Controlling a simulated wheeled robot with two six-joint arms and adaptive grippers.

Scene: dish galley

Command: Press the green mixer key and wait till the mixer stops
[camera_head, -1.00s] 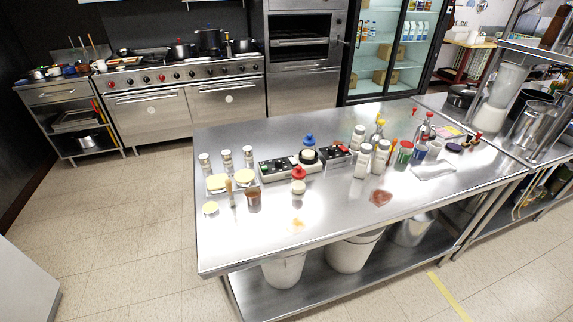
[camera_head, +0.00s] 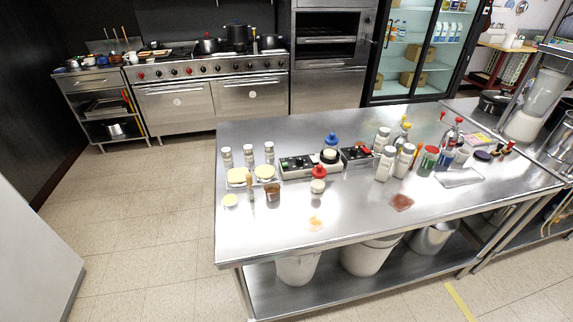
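A low control box (camera_head: 297,165) with a dark top and small coloured keys stands on the steel table. A green spot shows toward its left end, too small to tell as a key. A round black-and-white part (camera_head: 330,157) sits at its right end. A second dark box (camera_head: 356,155) with a red and a green spot stands just to the right. I cannot tell which of these is the mixer, or whether anything runs. A blender-like jug on a white base (camera_head: 541,100) stands on the right-hand counter. Neither of my grippers is in view.
The steel table (camera_head: 270,230) holds shakers, bottles, a red-topped jar (camera_head: 318,182) and yellow-topped dishes (camera_head: 265,172). Its front part is mostly clear. White buckets (camera_head: 370,257) stand on its lower shelf. Open tiled floor (camera_head: 150,240) lies left of it. A pale block (camera_head: 35,250) stands at lower left.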

